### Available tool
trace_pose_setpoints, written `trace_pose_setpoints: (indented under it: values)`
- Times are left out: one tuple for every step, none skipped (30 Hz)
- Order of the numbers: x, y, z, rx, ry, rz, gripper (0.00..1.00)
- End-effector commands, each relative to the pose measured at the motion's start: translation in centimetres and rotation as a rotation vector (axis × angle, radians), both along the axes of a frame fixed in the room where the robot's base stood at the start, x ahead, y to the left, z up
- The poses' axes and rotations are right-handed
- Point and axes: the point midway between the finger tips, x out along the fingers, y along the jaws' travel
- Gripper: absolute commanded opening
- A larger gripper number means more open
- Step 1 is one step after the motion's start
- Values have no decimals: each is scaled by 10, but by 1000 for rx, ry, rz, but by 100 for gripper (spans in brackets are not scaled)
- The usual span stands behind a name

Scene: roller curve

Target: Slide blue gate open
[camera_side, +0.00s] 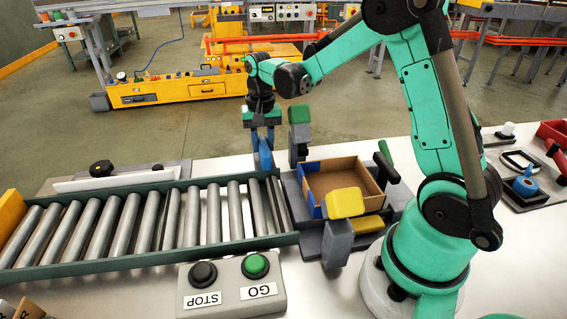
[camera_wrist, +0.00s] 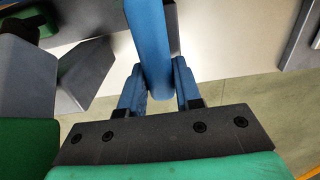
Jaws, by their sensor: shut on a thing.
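The blue gate (camera_side: 265,156) stands upright at the back side of the roller conveyor, near its right end. In the wrist view the gate's blue bar (camera_wrist: 148,38) runs up from between my fingers. My gripper (camera_side: 262,138) comes down on it from above, and its blue fingers are shut on the bar. In the wrist view my gripper (camera_wrist: 158,84) has one finger on each side of the bar. The gate's lower part is hard to make out in the side view.
The roller conveyor (camera_side: 148,261) has bare rollers. At its right end an open brown box (camera_side: 338,164) sits between a green-topped post (camera_side: 299,116) and a yellow-topped post (camera_side: 345,203). A STOP/GO button box (camera_side: 230,287) is in front. A white strip (camera_side: 115,179) lies behind the rollers.

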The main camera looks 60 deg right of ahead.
Motion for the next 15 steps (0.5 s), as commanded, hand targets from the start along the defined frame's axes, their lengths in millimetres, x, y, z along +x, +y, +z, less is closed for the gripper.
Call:
trace_pose_setpoints:
  values:
    - [5, -4, 0, 2, -2, -1, 0]
    - [7, -6, 0, 2, -2, -1, 0]
    - [8, -8, 0, 2, -2, -1, 0]
    - [9, -9, 0, 2, -2, 0, 0]
    - [10, -9, 0, 2, -4, 0, 0]
    - [10, -9, 0, 1, -4, 0, 0]
    - [10, -10, 0, 1, -5, 0, 0]
    - [10, -10, 0, 0, -6, 0, 0]
    - [10, -10, 0, -1, -7, 0, 0]
    - [10, -10, 0, -1, -7, 0, 0]
    - [10, -10, 0, -1, -7, 0, 0]
    - [10, -10, 0, -2, -6, 0, 0]
    - [10, -10, 0, -3, -7, 0, 37]
    - [10, -10, 0, -3, -7, 0, 46]
    - [10, -10, 0, -2, -6, 0, 57]
